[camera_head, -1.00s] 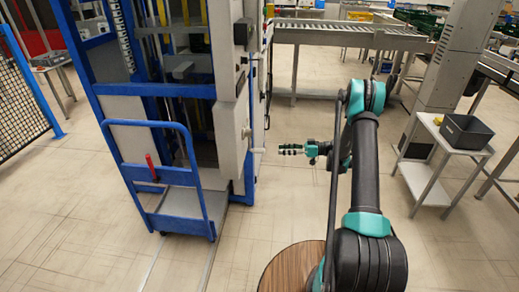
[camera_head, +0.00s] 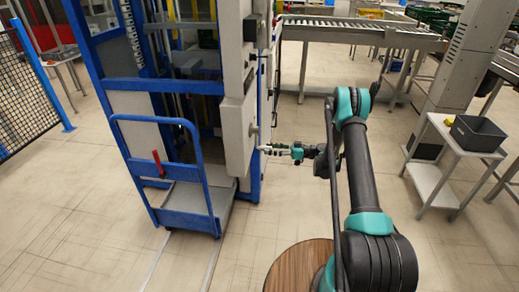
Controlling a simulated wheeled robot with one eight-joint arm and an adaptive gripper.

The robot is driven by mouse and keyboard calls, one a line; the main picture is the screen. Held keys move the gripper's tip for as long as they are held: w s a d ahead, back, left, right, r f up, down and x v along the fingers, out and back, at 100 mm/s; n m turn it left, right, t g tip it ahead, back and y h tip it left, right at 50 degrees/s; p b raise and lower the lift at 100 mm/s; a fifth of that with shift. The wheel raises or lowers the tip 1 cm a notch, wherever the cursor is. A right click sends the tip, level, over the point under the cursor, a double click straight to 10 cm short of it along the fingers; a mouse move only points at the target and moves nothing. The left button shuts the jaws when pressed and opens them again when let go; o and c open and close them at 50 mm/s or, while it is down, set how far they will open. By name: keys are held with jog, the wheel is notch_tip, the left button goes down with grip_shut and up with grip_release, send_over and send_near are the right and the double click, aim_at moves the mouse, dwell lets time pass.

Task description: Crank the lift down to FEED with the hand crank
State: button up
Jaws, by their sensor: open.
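The lift (camera_head: 108,87) is a tall blue-framed structure at left centre in the head view. A grey box (camera_head: 238,140) is fixed to its right side. The hand crank (camera_head: 253,130) sits on that box, with its round hub visible; its pale handle seems to end at the gripper's tips. My gripper (camera_head: 268,149) is open and points left at the handle. I cannot tell whether the handle lies between the fingers or just beside them. The lift's carriage height and any FEED mark cannot be made out.
A blue cart (camera_head: 185,198) with a red lever (camera_head: 158,163) stands in front of the lift. A roller conveyor (camera_head: 340,31) runs behind. A small table (camera_head: 430,180) with a dark bin (camera_head: 478,133) is at right. The floor below the gripper is clear.

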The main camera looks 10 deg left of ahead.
aim_at(260, 148)
jog(key=a, duration=0.5)
jog(key=shift+a, duration=0.35)
grip_shut()
